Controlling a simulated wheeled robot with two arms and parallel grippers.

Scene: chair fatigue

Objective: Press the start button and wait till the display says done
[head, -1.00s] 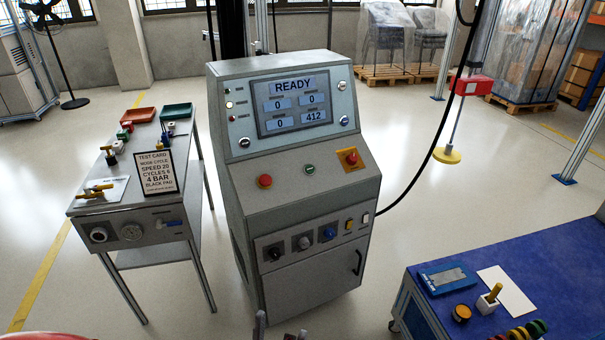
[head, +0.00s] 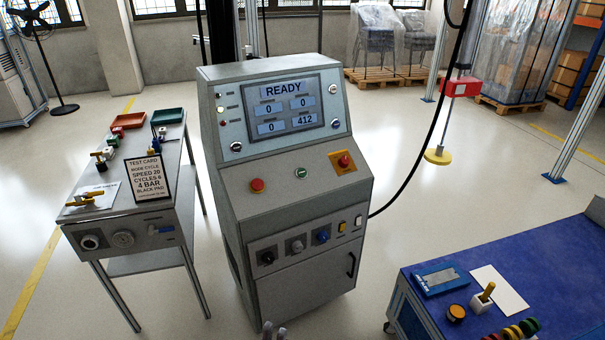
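The grey control console (head: 290,215) stands upright in the middle of the head view. Its display (head: 285,104) reads READY, with fields showing 0, 0, 0 and 412. A small green button (head: 302,173), which looks like the start button, sits on the sloped panel between a red button (head: 257,185) and a red knob on a yellow plate (head: 344,162). Only the tips of my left gripper (head: 273,332) show at the bottom edge, low in front of the console and apart from the button. Whether they are open or shut is unclear. My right gripper is out of view.
A side table (head: 130,232) with a test card (head: 151,176), gauges and trays stands left of the console. A blue-topped bench (head: 550,262) with a small box and coloured rings is at lower right. A black cable (head: 425,160) hangs right of the console. Floor between is clear.

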